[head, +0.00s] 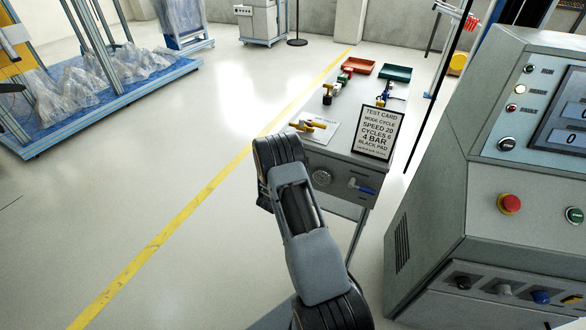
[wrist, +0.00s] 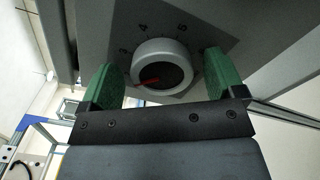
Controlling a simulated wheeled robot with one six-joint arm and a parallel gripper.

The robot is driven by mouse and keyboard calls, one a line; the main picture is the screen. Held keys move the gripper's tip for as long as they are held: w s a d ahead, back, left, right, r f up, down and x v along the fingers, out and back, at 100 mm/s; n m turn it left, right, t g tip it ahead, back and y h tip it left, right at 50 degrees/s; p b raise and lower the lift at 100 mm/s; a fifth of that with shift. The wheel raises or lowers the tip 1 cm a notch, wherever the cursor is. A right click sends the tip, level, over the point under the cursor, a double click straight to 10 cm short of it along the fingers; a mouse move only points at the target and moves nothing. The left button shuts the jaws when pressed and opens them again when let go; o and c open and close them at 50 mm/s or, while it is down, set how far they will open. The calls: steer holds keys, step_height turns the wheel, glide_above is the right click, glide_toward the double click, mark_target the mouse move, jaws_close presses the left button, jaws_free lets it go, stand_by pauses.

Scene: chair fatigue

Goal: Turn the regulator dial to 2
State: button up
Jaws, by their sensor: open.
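The regulator dial (wrist: 163,52) fills the upper middle of the wrist view. It is a round pale-grey knob with a dark centre and a red pointer mark lying toward the left. Dark numerals are printed on the panel around it; they appear rotated, and I cannot surely read which one the pointer faces. My gripper (wrist: 160,78) is open, with one green finger on each side of the dial and visible gaps between the fingers and the rim.
The grey bench (head: 338,165) carries a test card (head: 377,132), a red tray (head: 358,65), a green tray (head: 395,73) and small fittings. A blue-handled valve (head: 362,187) is right of the round face. A control console (head: 500,185) stands at right.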

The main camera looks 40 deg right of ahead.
steer(key=v, duration=1.4)
steer(key=shift+p, duration=0.35)
steer(key=shift+d, duration=0.1)
